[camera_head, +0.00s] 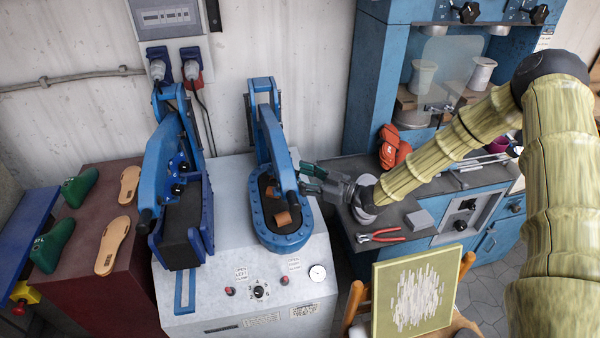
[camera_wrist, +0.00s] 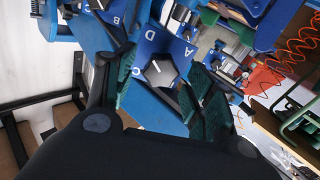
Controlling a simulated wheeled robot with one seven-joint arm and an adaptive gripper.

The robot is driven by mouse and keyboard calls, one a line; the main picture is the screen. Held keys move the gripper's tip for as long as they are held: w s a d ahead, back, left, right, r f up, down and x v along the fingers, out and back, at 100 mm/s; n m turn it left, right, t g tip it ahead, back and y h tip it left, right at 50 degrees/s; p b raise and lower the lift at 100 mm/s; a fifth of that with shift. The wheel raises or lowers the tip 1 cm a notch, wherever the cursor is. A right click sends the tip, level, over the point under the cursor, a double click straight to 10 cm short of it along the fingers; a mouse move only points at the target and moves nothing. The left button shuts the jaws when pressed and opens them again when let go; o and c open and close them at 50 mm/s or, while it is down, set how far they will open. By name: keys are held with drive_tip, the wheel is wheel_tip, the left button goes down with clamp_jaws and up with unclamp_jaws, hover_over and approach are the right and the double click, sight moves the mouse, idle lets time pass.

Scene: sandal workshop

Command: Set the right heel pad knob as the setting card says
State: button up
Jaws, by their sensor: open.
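In the wrist view a black faceted knob (camera_wrist: 160,71) sits on a blue plate with white letters, among them A, D and C. A light mark shows on the knob's face; I cannot tell which letter it points at. My gripper (camera_wrist: 165,88) is open, its green-padded fingers one on each side of the knob, apart from it. In the head view my gripper (camera_head: 318,180) is beside the right blue press (camera_head: 268,140); the knob is not distinguishable there. A second lettered plate (camera_wrist: 112,14) shows at the wrist view's top. I cannot identify the setting card.
The left blue press (camera_head: 165,160) stands on the same grey machine (camera_head: 215,300), which carries a centre dial (camera_head: 258,292), buttons and small labels. Red pliers (camera_head: 382,236) lie on the dark bench to the right. Shoe lasts and soles lie on the brown table (camera_head: 85,290).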

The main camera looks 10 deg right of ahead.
drive_tip(key=shift+w+a, duration=0.35)
drive_tip(key=shift+a, duration=0.1)
drive_tip(key=shift+c, duration=0.4)
drive_tip(key=c, duration=0.9)
drive_tip(key=shift+f+m+b, duration=0.1)
drive_tip(key=shift+m+b, duration=0.4)
drive_tip(key=shift+m, duration=0.4)
drive_tip(key=o, duration=1)
drive_tip(key=shift+d, duration=0.1)
